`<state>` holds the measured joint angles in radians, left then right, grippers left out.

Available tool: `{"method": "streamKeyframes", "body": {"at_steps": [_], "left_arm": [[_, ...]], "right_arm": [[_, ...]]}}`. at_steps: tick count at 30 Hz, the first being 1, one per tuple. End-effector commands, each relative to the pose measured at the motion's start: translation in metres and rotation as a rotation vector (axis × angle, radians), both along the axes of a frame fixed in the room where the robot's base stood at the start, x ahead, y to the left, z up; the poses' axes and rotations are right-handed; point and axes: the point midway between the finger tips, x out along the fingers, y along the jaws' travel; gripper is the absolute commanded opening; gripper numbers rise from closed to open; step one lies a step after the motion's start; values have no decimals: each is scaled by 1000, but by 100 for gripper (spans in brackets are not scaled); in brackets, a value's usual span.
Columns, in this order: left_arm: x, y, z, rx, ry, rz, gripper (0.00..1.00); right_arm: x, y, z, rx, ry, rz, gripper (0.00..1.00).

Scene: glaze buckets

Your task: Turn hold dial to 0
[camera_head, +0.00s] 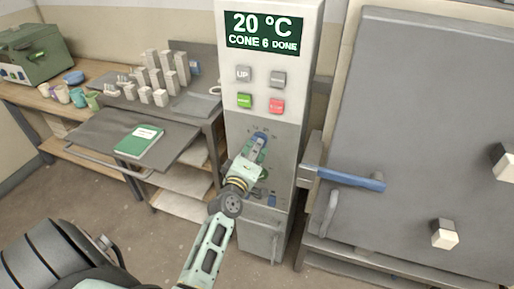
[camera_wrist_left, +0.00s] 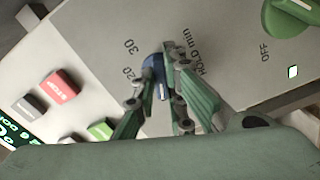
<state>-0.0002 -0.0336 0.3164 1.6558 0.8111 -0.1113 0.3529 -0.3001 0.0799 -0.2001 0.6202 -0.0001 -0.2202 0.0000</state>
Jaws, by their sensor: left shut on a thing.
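The hold dial (camera_wrist_left: 154,72) is a blue knob on the grey lower panel of the kiln controller. In the left wrist view the labels "HOLD min", "20" and "30" stand around it. My left gripper (camera_wrist_left: 165,88) is shut on the dial, its green fingers on both sides of it. The fingers hide much of the dial, and I cannot read its setting. In the head view my left gripper (camera_head: 254,150) reaches the panel below the buttons, and the blue dial shows only in part. My right gripper is not in view.
The display (camera_head: 265,33) reads "20 °C CONE 6 DONE". Below it are UP, grey, green and red (camera_head: 277,106) buttons. A kiln door with a blue handle (camera_head: 345,179) stands to the right. A green knob (camera_wrist_left: 290,14) near "OFF" shows in the wrist view.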

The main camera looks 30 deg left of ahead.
Motion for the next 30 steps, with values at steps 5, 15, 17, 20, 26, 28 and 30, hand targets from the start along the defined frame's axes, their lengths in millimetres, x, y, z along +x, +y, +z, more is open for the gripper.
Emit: {"method": "streamKeyframes", "body": {"at_steps": [5, 15, 17, 20, 26, 28, 30], "left_arm": [[0, 0, 0, -4, 0, 0, 13], [0, 0, 0, -1, 0, 0, 30], [0, 0, 0, -1, 0, 0, 30], [-1, 0, 0, -1, 0, 0, 30], [-22, -5, -2, -1, 2, 0, 30], [-36, -9, -1, -1, 3, 0, 30], [-51, -12, -2, 0, 4, -1, 30]], "right_arm": [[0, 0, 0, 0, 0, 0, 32], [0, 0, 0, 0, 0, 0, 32], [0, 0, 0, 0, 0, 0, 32], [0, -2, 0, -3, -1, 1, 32], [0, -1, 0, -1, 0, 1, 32], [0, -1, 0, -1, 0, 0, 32], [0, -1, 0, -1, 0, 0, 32]]}}
